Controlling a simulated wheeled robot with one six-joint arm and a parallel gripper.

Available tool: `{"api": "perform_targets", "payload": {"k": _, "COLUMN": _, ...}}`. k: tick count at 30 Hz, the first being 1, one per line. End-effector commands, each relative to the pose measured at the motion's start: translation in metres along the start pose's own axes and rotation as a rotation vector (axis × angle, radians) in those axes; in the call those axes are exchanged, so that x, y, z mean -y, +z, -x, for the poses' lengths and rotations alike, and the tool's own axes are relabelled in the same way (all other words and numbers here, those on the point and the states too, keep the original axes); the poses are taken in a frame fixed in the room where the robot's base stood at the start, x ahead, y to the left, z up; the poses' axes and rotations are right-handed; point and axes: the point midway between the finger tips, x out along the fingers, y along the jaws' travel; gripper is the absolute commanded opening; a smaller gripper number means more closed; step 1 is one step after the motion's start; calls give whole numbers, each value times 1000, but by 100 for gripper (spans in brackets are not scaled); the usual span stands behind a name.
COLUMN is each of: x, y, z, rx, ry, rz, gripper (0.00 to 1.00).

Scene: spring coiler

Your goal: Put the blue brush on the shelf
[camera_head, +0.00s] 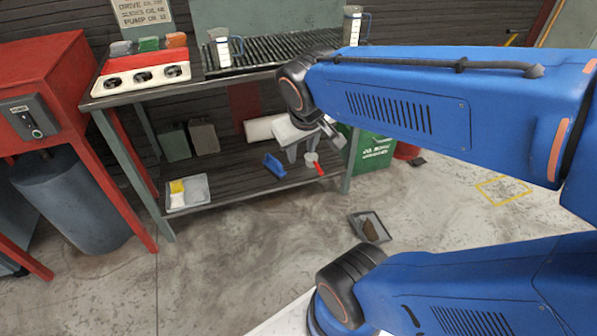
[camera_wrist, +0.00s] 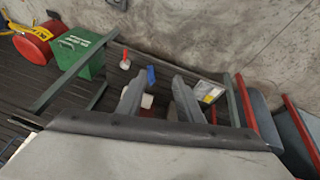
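The blue brush (camera_head: 274,165) appears to be the small blue object lying on the dark lower shelf (camera_head: 235,176) of the workbench. It also shows in the wrist view (camera_wrist: 151,75), beyond the fingertips and roughly between them. My gripper (camera_head: 301,152) is beside the brush, to its right in the head view. Its two grey fingers (camera_wrist: 160,80) are spread apart in the wrist view, with nothing held between them. The exact height of the fingers above the shelf is hard to tell.
A red-handled item (camera_head: 316,165) lies right of the brush. A light tray (camera_head: 200,191) with yellow and white items sits at the shelf's left. Grey containers (camera_head: 204,137) stand behind. A green bin (camera_head: 374,152) is at the right, and a dustpan (camera_head: 376,227) lies on the floor.

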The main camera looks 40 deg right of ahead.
Motion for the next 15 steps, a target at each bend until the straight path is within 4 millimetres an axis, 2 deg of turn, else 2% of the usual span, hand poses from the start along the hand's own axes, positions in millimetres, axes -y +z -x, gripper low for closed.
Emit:
{"api": "perform_targets", "payload": {"k": 3, "x": 18, "y": 27, "z": 16, "rx": -11, "ry": -82, "rz": 16, "gripper": 33}}
{"api": "perform_targets", "payload": {"k": 6, "x": 30, "y": 43, "z": 26, "rx": -18, "ry": -139, "rz": 30, "gripper": 33}}
{"api": "perform_targets", "payload": {"k": 10, "x": 41, "y": 56, "z": 32, "rx": -23, "ry": -184, "rz": 46, "gripper": 33}}
{"api": "perform_targets", "payload": {"k": 15, "x": 44, "y": 60, "z": 35, "rx": -26, "ry": -200, "rz": 52, "gripper": 33}}
